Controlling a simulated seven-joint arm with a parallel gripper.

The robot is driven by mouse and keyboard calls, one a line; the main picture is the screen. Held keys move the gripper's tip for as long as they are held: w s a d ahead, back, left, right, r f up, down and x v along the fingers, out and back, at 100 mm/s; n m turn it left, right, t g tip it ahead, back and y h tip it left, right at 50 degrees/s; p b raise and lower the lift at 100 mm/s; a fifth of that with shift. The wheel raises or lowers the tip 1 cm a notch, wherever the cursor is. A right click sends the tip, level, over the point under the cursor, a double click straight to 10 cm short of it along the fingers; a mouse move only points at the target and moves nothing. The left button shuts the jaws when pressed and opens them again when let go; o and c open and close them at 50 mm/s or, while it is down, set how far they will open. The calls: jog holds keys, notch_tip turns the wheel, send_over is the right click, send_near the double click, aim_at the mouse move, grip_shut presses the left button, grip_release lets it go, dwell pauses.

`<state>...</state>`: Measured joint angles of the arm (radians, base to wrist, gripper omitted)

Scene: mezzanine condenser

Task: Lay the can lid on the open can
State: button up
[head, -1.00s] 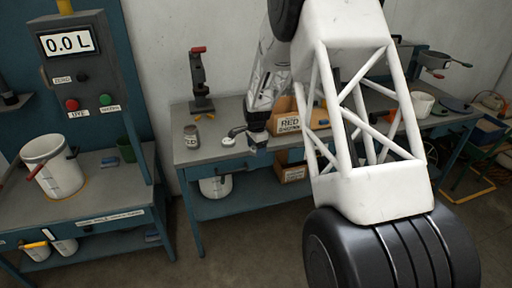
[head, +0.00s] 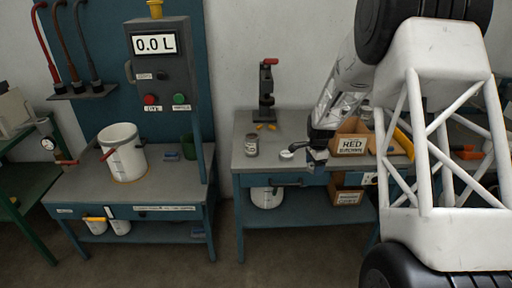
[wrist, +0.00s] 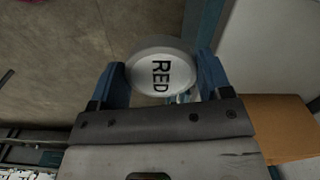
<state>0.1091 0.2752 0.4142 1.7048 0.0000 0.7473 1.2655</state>
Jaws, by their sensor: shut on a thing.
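The can lid (wrist: 160,72) is a round white disc with RED printed on it. In the wrist view it sits between the two blue fingers of my gripper (wrist: 162,66), which are shut on its edges. In the head view my gripper (head: 302,156) holds the lid (head: 287,154) at the front of the middle bench. A small grey can (head: 251,146) with a pale label stands upright on that bench, to the left of the lid and apart from it. The can's top is too small to show its opening clearly.
A cardboard box (head: 352,143) labelled RED stands right of my gripper. A dark press-like stand (head: 266,98) with a red handle is behind the can. Small orange pieces (head: 266,127) lie near it. A white bucket (head: 125,155) is on the left bench (head: 185,188).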

jog(key=shift+w+a, duration=0.1)
dwell(0.6)
jog(key=w+a+r, duration=0.6)
jog(key=w+a, duration=0.5)
notch_tip(320, 180, up, 6)
send_over(251, 136)
jog(key=shift+a, duration=0.1)
jog(key=shift+f, duration=3.25)
jog(key=o, duration=1)
jog(key=shift+c, duration=0.2)
